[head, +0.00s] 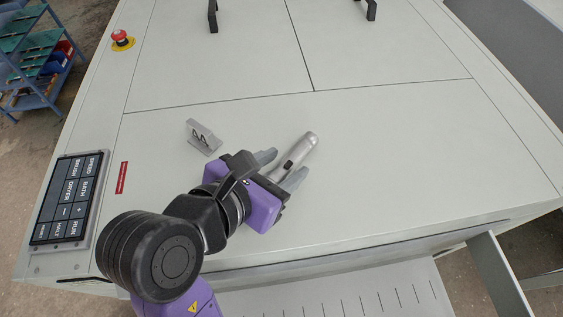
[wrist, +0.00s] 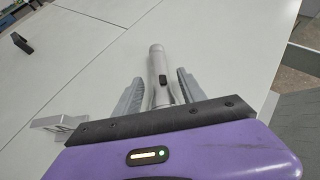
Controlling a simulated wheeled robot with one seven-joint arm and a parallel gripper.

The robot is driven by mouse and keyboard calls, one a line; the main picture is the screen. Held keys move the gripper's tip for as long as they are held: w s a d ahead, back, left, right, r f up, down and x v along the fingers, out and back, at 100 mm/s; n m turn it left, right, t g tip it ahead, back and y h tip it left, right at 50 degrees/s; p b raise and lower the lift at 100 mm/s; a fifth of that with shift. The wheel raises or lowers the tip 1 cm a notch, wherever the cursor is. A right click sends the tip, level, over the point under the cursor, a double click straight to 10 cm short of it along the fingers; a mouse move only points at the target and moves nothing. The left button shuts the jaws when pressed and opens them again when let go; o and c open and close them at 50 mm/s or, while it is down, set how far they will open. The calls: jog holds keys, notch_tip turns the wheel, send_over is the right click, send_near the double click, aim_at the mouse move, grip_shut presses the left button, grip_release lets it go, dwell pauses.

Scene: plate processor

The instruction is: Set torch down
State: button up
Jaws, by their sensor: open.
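The torch (head: 300,151) is a slim silver cylinder with a dark switch on its side. It lies on the light grey machine top (head: 400,150), pointing away to the upper right. My gripper (head: 281,167) is open, with one finger on each side of the torch. In the wrist view the torch (wrist: 158,65) lies between the spread fingers (wrist: 158,90), with visible gaps beside it. The torch's near end is partly hidden by the gripper body in the head view.
A small grey bracket (head: 203,137) stands left of my gripper; it also shows in the wrist view (wrist: 58,124). A button panel (head: 67,200) and a red emergency stop (head: 120,37) are at the left. Black handles (head: 212,16) stand at the back. The top right of the torch is clear.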

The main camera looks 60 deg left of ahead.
jog(key=shift+r, duration=0.1)
jog(key=shift+s+d+r, duration=0.1)
jog(key=shift+s+r, duration=0.1)
jog(key=v, duration=1.1)
jog(key=shift+s+d, duration=0.15)
